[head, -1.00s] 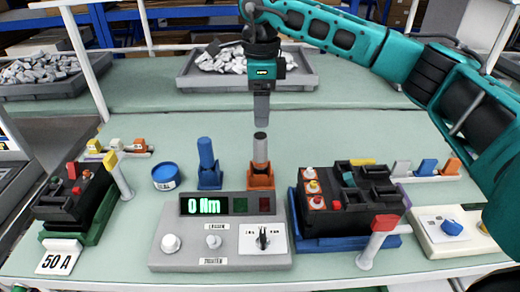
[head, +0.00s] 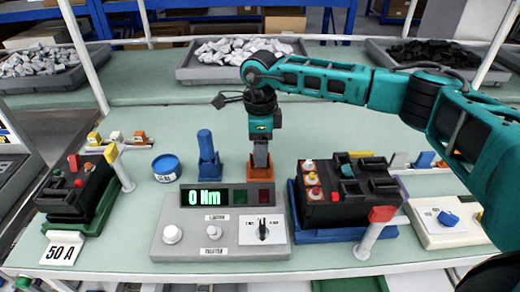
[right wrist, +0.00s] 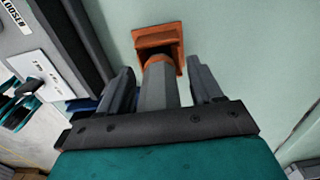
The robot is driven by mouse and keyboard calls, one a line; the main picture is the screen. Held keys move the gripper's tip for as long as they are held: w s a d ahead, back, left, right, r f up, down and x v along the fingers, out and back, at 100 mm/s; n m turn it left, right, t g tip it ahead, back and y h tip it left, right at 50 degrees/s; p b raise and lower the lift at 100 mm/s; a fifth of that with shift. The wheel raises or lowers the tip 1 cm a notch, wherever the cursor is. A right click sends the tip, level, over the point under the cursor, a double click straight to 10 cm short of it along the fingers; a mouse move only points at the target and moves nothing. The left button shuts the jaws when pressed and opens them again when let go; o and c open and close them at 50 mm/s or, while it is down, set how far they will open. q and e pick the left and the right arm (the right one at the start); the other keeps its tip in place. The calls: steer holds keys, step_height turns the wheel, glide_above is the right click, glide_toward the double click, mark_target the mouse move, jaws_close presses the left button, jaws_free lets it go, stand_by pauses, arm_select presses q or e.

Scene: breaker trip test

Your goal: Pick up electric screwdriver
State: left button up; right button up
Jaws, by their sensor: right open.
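A grey electric screwdriver (right wrist: 158,86) stands in an orange holder (head: 265,180) behind the control box. The holder also shows in the right wrist view (right wrist: 160,36). My right gripper (head: 261,158) points down over the holder, open, and hides most of the screwdriver in the head view. In the right wrist view its fingers (right wrist: 160,75) stand on either side of the grey tool body, with a gap visible on each side. A blue tool (head: 206,145) stands in a blue holder to the left. My left gripper is not in view.
The control box (head: 220,240) reads 0 Nm. Black breakers sit in a green fixture (head: 100,212) at left and a blue fixture (head: 345,236) at right. A blue tin (head: 166,168) is nearby. Trays of parts (head: 240,72) stand at the back.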

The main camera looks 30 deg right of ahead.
steer(key=shift+c, duration=0.4)
steer(key=c, duration=1)
steer(key=shift+c, duration=0.2)
steer(key=shift+r, duration=0.15)
